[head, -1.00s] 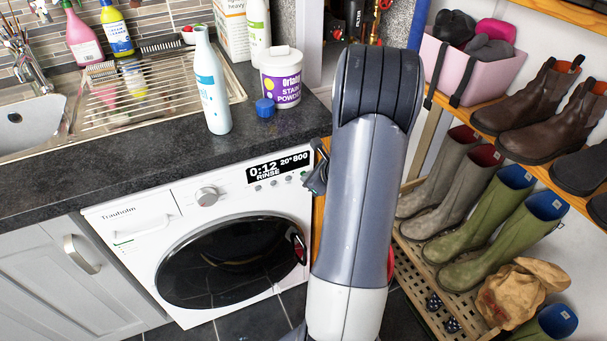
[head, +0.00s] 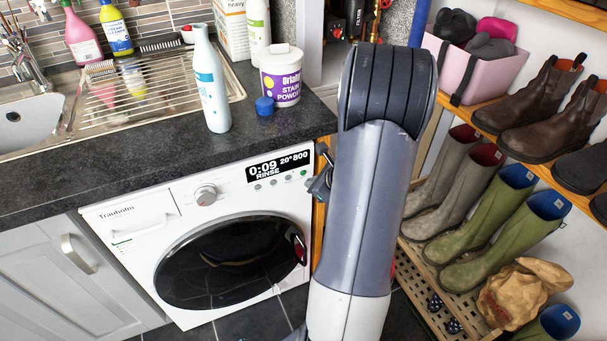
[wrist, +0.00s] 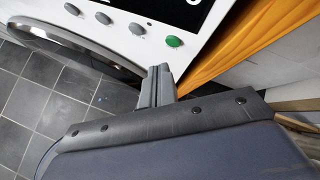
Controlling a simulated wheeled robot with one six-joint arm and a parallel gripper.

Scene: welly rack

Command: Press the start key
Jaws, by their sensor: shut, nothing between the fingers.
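The washing machine (head: 190,240) stands under the worktop with its door shut. Its display (head: 280,166) reads 0:09, RINSE, 20° 800. Below the display is a row of grey keys (head: 273,182) with a green key (head: 303,173) at the right end. In the wrist view the green key (wrist: 174,41) is round and stands clear of my gripper (wrist: 158,72), whose shut, empty fingers point towards the panel just below it. In the head view my gripper (head: 318,186) shows just right of the panel, partly hidden by my arm.
An orange wooden upright (wrist: 230,50) stands close to the right of the machine. The boot rack (head: 440,262) with several wellies is on the right. The worktop (head: 150,148) above holds a white bottle (head: 212,85) and a stain powder tub (head: 281,78).

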